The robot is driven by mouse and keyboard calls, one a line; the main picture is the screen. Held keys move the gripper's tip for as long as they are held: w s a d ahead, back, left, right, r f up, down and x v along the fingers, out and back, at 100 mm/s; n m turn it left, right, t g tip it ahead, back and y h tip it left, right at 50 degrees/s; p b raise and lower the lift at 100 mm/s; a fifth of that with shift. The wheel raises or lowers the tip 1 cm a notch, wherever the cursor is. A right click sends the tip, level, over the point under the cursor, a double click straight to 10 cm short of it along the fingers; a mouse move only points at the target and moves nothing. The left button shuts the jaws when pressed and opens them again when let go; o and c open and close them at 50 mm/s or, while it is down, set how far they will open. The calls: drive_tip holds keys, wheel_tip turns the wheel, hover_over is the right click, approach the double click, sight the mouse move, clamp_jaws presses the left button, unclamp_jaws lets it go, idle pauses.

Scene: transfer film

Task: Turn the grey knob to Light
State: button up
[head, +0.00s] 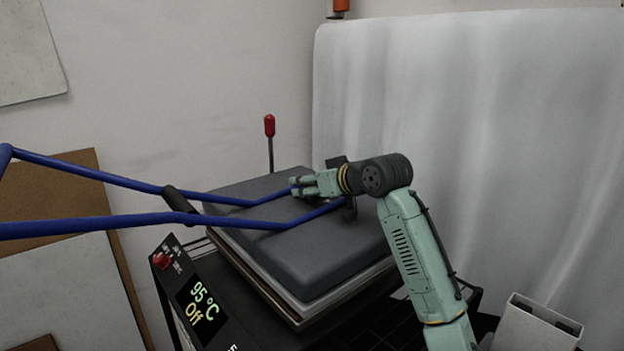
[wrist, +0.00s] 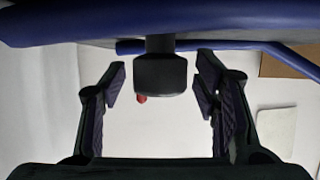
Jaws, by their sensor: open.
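I cannot make out the grey knob or a Light label in either view. The black control panel of the press shows a display (head: 198,303) reading 95 °C and Off. A cut-off bit of lettering shows at the head view's bottom edge, right of the display. My gripper (head: 297,187) is over the press's dark lid, close to the blue handle bars, well above and behind the panel. In the wrist view my gripper (wrist: 163,90) is open. The handle's black grip (wrist: 160,74) appears between the fingers, with no visible contact.
The blue handle frame (head: 90,178) reaches left from the press lid (head: 320,262). A red button (head: 161,260) is on the panel. A red-tipped lever (head: 269,126) stands behind. A white curtain (head: 480,120) hangs right. Boards (head: 60,280) lean at left.

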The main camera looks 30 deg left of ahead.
drive_tip(key=shift+c, duration=0.6)
drive_tip(key=c, duration=1)
drive_tip(key=shift+n+g, duration=0.3)
drive_tip(key=n+g+y, duration=0.1)
drive_tip(key=n+g, duration=0.3)
drive_tip(key=g, duration=0.1)
drive_tip(key=shift+a+n, duration=0.15)
drive_tip(key=shift+n, duration=0.15)
drive_tip(key=shift+n+g+h, duration=0.3)
drive_tip(key=shift+n+g, duration=1.6)
drive_tip(key=shift+g, duration=0.4)
drive_tip(key=shift+n+g+h, duration=0.3)
drive_tip(key=shift+n+g, duration=0.3)
drive_tip(key=o, duration=1.1)
